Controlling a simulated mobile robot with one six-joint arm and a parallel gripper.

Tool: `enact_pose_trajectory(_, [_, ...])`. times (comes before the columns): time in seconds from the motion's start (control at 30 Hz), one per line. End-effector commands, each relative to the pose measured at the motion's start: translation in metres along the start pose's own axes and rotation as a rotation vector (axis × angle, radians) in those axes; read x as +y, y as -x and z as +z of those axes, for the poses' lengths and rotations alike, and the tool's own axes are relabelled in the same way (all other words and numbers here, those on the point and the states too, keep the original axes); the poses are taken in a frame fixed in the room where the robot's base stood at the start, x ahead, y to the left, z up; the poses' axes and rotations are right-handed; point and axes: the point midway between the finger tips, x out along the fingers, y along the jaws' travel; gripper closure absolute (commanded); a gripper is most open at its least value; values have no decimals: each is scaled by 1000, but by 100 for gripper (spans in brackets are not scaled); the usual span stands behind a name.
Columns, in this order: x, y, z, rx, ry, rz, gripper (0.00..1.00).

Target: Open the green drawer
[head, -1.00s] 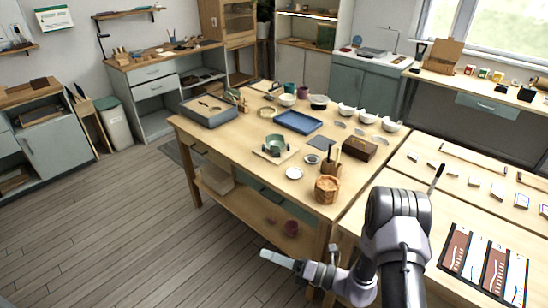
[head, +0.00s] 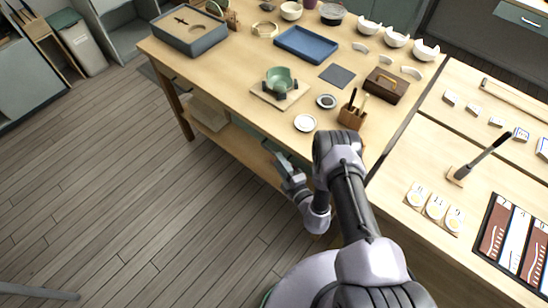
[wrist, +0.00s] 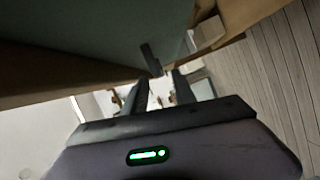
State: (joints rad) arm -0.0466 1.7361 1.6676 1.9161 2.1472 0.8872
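The green drawer front (wrist: 95,35) fills the upper left of the wrist view as a plain grey-green panel. Its dark bar handle (wrist: 150,58) stands out near the panel's lower right edge. My gripper (wrist: 160,80) is open, with its two dark fingers apart. The near end of the handle lies at the gap between the fingertips, and I cannot tell whether they touch it. In the head view my gripper (head: 284,163) is low beside the worktable's front edge. The drawer is mostly hidden there under the tabletop and behind my arm.
The worktable (head: 225,75) carries a green bowl (head: 280,80), a blue tray (head: 306,44), a wooden tool holder (head: 352,116) and a brown box (head: 386,85). A lower shelf (head: 225,135) runs beneath it. The floor (head: 130,200) at left is clear.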

Motion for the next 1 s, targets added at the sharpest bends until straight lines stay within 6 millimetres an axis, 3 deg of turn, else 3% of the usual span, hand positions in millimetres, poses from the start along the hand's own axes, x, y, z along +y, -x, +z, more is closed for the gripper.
enact_pose_trajectory(0.1, [-3, -23, 0, 2, 0, 2, 67])
enact_pose_trajectory(0.23, [-1, -39, 0, 2, 1, 1, 67])
enact_pose_trajectory(0.6, [1, -47, 0, 0, -1, -1, 67])
enact_pose_trajectory(0.8, [1, -47, 0, 0, 0, -1, 100])
enact_pose_trajectory(1.0, [1, -46, 0, 0, 0, -1, 100])
